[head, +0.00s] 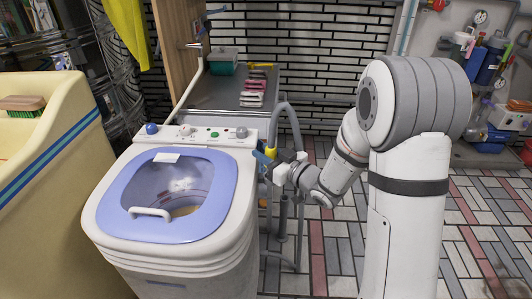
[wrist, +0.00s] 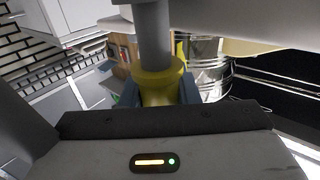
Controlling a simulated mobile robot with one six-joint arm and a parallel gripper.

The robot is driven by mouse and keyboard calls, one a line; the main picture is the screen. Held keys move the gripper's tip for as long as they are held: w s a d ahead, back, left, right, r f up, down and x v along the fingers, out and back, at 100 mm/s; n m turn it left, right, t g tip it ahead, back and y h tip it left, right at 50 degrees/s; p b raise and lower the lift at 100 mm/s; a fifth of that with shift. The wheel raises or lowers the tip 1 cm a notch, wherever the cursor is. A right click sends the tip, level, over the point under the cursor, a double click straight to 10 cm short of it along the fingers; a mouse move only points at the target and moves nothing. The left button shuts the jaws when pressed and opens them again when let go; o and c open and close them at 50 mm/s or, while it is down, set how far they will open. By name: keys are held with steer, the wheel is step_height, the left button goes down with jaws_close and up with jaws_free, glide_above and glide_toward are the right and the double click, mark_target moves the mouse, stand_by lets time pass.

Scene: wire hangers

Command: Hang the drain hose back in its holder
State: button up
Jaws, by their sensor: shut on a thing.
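The grey drain hose (head: 291,116) arches up beside the right rear of the white washing machine (head: 180,215). Its yellow collar (head: 271,153) sits near the machine's right edge. My gripper (head: 266,161), with blue fingers, is shut on the collar. In the wrist view, the collar (wrist: 161,78) lies between the blue fingertips, and the grey hose (wrist: 153,35) runs up from it. The collar's lower part is hidden by my gripper. I cannot clearly make out the holder in either view.
A steel counter (head: 215,92) with a green tub (head: 223,62) and several small coloured items stands behind the machine. A cream basin (head: 50,170) with a brush (head: 22,104) is at left. Grey pipes (head: 282,215) stand below my gripper. The tiled floor at right is partly open.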

steer(key=shift+f+b, duration=1.45)
steer(key=shift+f, duration=0.3)
steer(key=o, duration=1.1)
steer(key=shift+s, duration=0.1)
steer(key=shift+o, duration=0.2)
steer(key=p+v, duration=0.2)
steer(key=v, duration=0.5)
steer(key=shift+s+d, duration=0.15)
steer(key=shift+d, duration=0.25)
steer(key=shift+r, duration=0.15)
